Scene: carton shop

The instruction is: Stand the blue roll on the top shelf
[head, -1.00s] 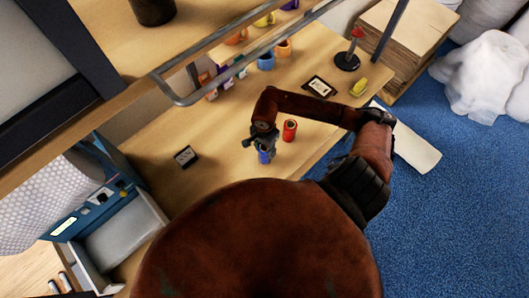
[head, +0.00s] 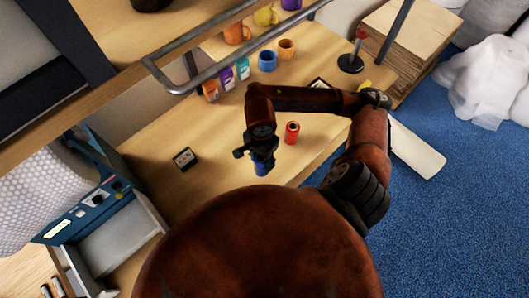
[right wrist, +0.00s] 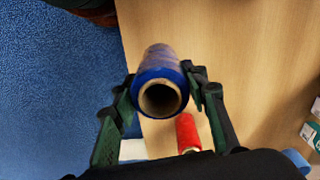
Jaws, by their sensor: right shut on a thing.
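My right gripper (head: 260,158) is shut on the blue roll (head: 261,169) over the workbench. In the right wrist view the blue roll (right wrist: 160,68) sits between the two fingers (right wrist: 163,92), its open hollow end facing the camera. It looks nearer the camera than the red roll, so it seems to be above the bench. A wooden shelf board (head: 115,55) crosses the upper left of the head view, nearer the camera than the bench. I cannot tell if it is the top one. My left gripper is not in view.
A red roll (head: 292,132) stands on the workbench (head: 215,125) near the held roll. A metal rail (head: 225,66) runs along the shelf side. Mugs (head: 267,61) and small boxes stand behind. A small dark card (head: 184,158) lies left; the bench around it is clear.

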